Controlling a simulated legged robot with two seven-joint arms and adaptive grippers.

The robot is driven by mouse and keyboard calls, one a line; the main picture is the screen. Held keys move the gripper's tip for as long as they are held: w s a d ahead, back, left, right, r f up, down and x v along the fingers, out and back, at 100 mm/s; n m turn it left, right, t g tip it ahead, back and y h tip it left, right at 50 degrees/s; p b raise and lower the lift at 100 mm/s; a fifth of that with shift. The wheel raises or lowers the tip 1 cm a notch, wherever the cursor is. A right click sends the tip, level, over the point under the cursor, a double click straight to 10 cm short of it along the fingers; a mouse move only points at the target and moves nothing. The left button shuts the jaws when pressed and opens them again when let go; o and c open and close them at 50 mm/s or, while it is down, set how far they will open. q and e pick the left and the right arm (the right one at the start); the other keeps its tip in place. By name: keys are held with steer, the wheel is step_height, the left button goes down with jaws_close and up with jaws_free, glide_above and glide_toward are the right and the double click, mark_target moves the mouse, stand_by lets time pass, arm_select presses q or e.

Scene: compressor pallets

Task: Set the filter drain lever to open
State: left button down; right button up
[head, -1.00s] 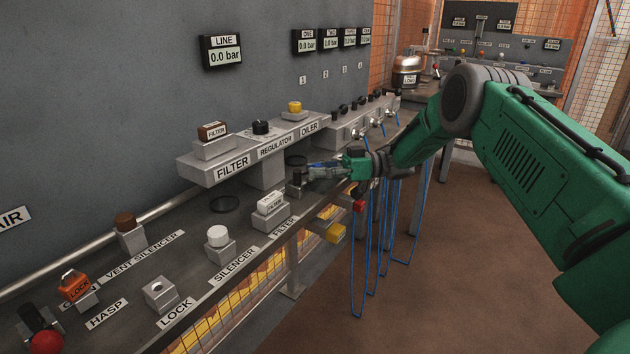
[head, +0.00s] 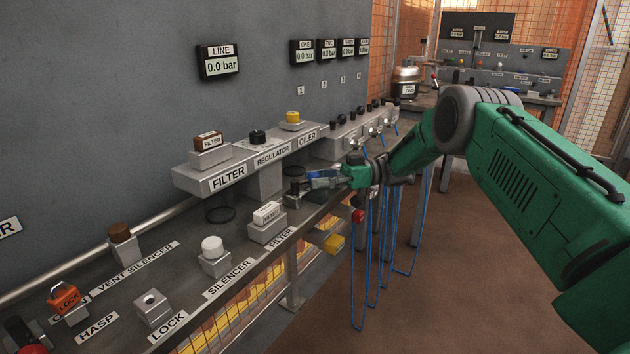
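My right gripper (head: 305,184) reaches in from the right, pointing left, just in front of the shelf unit and low over the bench. Its blue and dark fingers are small and overlap a small grey block with a dark top (head: 292,199) at the bench's front edge. I cannot tell whether they touch it or how wide they are open. The filter unit (head: 228,178) is the left part of the grey shelf, with a brown-topped FILTER block on it. I cannot make out a lever for the filter drain or its position. My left gripper is not in view.
On the bench (head: 178,268) stand a white FILTER block (head: 267,214), a white silencer cap (head: 212,247), a brown vent silencer (head: 119,233) and an orange lock (head: 64,297). A red knob (head: 357,216) and blue hoses (head: 371,260) are below my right wrist. Open floor lies right.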

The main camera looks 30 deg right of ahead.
steer(key=shift+s+d, duration=0.2)
steer(key=shift+d, duration=0.2)
steer(key=v, duration=1.1)
steer(key=shift+w, duration=0.2)
steer(key=shift+o, duration=0.3)
steer(key=shift+f, duration=0.1)
